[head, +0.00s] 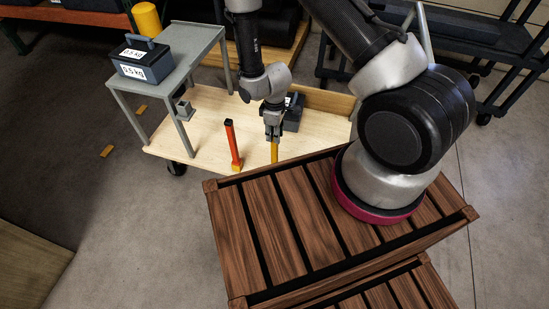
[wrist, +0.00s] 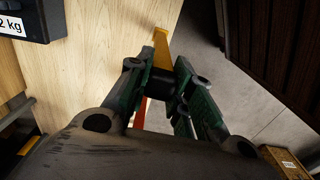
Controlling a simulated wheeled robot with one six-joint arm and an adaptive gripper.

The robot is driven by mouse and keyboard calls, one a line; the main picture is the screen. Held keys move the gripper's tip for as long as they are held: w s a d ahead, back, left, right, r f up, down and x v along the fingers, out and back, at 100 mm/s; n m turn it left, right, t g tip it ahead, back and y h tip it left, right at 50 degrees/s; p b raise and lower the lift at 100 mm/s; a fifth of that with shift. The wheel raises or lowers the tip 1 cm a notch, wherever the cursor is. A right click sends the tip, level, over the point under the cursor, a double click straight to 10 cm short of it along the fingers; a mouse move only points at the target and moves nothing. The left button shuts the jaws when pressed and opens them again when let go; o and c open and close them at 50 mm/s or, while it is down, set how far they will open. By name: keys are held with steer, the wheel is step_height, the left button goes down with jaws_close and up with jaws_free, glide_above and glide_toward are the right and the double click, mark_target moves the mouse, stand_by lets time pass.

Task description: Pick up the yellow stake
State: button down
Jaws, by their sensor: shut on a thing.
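The yellow stake (head: 274,153) stands upright under my gripper (head: 272,127) in the head view. Its upper end is hidden by the fingers and its lower end by the brown slatted crate in front. In the wrist view my gripper (wrist: 158,85) is shut on the stake's black top, and the yellow shaft (wrist: 161,48) runs away beyond the fingertips. I cannot tell whether its foot touches the wooden surface.
An orange stake (head: 229,138) with a black top stands close to the left on the wooden cart deck (head: 200,150). A dark weight box (head: 293,112) is just behind my gripper. A grey side table (head: 186,62) carries a 0.5 kg box (head: 146,60). The slatted crate (head: 265,230) is in front.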

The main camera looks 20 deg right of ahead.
steer(key=shift+r, duration=0.1)
step_height(320, 180, up, 10)
steer(key=shift+f, duration=0.1)
stand_by(0.5)
